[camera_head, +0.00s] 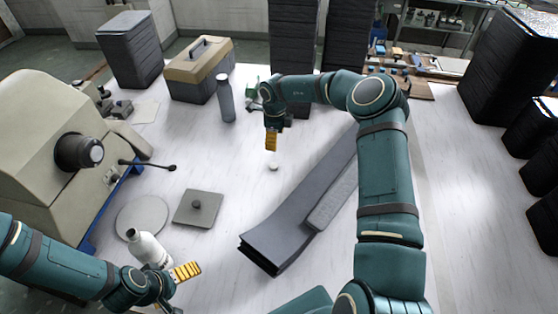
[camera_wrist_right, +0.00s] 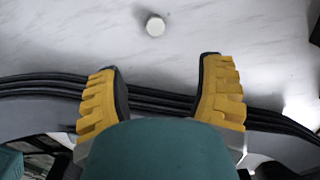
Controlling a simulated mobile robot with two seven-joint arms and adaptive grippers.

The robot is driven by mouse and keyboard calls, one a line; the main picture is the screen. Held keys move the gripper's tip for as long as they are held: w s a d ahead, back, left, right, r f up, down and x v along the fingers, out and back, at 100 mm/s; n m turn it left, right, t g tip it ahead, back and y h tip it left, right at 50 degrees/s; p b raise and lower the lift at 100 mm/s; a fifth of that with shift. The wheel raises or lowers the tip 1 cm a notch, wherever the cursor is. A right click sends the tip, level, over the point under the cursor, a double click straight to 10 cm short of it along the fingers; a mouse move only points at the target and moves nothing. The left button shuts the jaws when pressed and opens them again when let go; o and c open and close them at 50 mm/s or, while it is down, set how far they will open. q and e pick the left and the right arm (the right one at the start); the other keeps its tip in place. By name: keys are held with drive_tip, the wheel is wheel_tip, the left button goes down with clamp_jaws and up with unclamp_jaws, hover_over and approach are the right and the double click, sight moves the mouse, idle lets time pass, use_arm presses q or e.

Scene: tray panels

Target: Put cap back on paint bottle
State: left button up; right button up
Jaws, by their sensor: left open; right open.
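A small round white cap (camera_head: 273,168) lies on the table near the middle. It also shows in the right wrist view (camera_wrist_right: 155,26), beyond the fingertips. My right gripper (camera_head: 271,141) is open and empty above the table, just behind the cap; both its fingers show in the wrist view (camera_wrist_right: 160,65).
Long grey panels (camera_head: 290,205) lie right of the cap. A grey square plate with a knob (camera_head: 197,209) and a round disc (camera_head: 142,217) lie behind the bottle. A beige machine (camera_head: 45,150), grey bottle (camera_head: 226,100) and toolbox (camera_head: 199,70) stand further left and back.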

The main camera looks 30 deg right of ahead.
drive_tip(key=shift+w+d, duration=0.1)
idle(0.3)
hover_over(274, 165)
drive_tip(key=f, duration=0.8)
drive_tip(key=shift+w+d+f+b, duration=0.1)
drive_tip(key=shift+d+f+b, duration=0.15)
drive_tip(key=shift+d+b, duration=0.1)
drive_tip(key=shift+a+f, duration=0.25)
drive_tip(key=shift+f, duration=0.35)
wheel_tip(274, 165, down, 4)
drive_tip(key=shift+a, duration=0.15)
drive_tip(key=shift+c, duration=0.2)
